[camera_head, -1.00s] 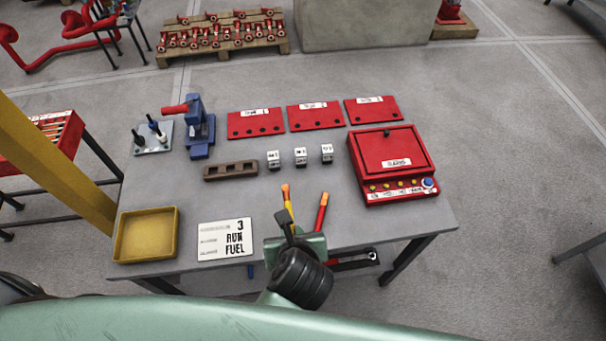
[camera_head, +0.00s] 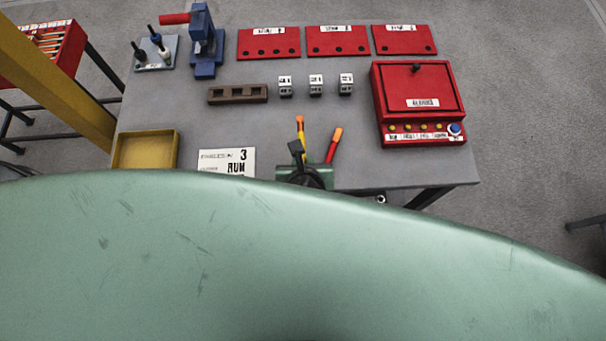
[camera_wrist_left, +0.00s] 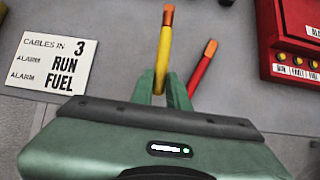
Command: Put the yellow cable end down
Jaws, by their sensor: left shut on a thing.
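The yellow cable end (camera_head: 301,132) has an orange-copper tip. It points away from me over the near part of the grey table (camera_head: 290,121). My left gripper (camera_head: 300,158) is shut on it near the table's front edge. In the left wrist view the yellow cable end (camera_wrist_left: 164,48) stands up between the two green fingers (camera_wrist_left: 161,82). Whether it touches the tabletop I cannot tell. A red cable end (camera_wrist_left: 201,70) with a similar tip lies just to its right, apart from the fingers. My right gripper is not in view.
A white card (camera_wrist_left: 47,62) lies left of the gripper, with a yellow tray (camera_head: 146,150) beyond it. A red control box (camera_head: 418,100) stands to the right. White blocks (camera_head: 316,85), a brown holder (camera_head: 237,93) and red plates (camera_head: 338,41) lie farther back.

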